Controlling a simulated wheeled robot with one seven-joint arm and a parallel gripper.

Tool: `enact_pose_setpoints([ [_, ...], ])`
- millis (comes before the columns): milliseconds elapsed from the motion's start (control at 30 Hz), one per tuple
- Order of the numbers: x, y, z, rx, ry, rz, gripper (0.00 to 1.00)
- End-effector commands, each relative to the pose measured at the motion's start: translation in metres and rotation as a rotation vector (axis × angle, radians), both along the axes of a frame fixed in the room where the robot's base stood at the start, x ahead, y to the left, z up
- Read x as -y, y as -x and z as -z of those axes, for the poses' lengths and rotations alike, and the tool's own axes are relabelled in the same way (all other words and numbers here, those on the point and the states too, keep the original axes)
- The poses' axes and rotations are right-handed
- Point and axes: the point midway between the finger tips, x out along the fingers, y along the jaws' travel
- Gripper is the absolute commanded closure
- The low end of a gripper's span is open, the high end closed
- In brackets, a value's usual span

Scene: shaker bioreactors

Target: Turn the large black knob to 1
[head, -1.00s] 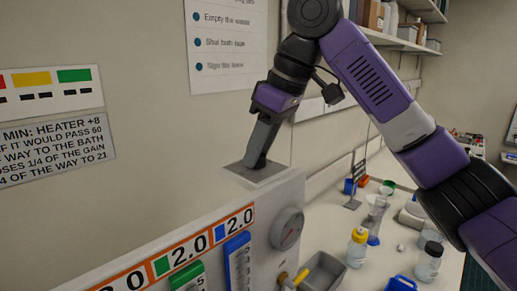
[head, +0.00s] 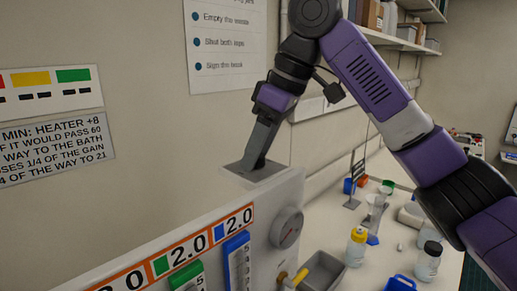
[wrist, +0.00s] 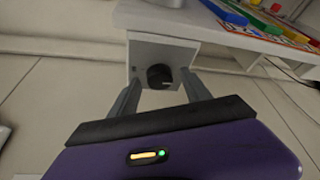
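The large black knob (wrist: 159,76) is a round dark knob on the face of a light grey box (wrist: 188,47), seen in the wrist view. My gripper (wrist: 160,80) has its two grey fingers apart, one on each side of the knob in the picture. A gap shows between the knob and each finger, and I cannot tell how far the fingertips are from the box face. In the head view my gripper (head: 250,164) points down at a grey plate on top of the panel. The knob is hidden there, and its setting is not readable.
The panel carries a round dial (head: 286,228), a blue slider scale (head: 237,262) and labels reading 2.0. To the right, the bench holds a grey tray (head: 322,271), a yellow-capped bottle (head: 356,247) and a blue item (head: 400,284). A wall stands close behind my gripper.

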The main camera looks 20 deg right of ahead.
Motion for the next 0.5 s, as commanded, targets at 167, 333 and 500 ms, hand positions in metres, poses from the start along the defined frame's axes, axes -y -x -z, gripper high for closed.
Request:
enact_pose_setpoints([
  [167,0.000,0.000,-0.001,0.001,0.000,0.000,0.44],
  [333,0.005,0.003,-0.015,0.004,0.002,0.003,0.44],
  [500,0.013,0.011,-0.040,0.004,0.002,0.003,0.44],
])
